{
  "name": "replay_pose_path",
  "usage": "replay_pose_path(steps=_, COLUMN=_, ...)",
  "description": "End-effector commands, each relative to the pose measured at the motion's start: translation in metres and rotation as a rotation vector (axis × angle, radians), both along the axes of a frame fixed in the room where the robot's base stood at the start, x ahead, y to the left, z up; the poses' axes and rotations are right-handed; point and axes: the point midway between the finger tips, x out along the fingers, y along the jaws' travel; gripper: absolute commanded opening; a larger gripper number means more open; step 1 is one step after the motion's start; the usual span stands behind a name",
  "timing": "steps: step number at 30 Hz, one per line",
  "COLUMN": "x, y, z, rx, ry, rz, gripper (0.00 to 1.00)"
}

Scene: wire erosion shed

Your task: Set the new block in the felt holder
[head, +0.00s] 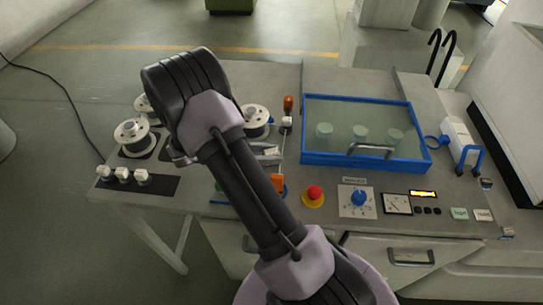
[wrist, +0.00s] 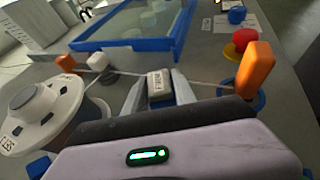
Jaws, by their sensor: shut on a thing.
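My gripper (wrist: 160,92) is shut on a small pale block (wrist: 157,82) with dark lettering on its face. A thin wire runs from both sides toward the block; I cannot tell whether they touch. In the head view my gripper (head: 268,151) is low over the bench, partly hidden by my arm. I cannot make out a felt holder for certain; the area under the held block is hidden.
White spools (head: 134,137) stand left, and several white cubes sit on a dark strip (head: 162,186) at front left. A blue-framed tank (head: 303,159) lies behind right. An orange upright (wrist: 256,70), a red button (head: 314,193) and a blue knob (head: 358,198) stand close by.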

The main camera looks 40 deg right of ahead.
Motion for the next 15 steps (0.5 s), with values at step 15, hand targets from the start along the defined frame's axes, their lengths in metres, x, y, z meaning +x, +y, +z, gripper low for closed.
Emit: replay_pose_path(steps=15, x=0.000, y=0.000, z=0.086, rx=-0.001, ry=-0.003, rz=0.000, gripper=0.00)
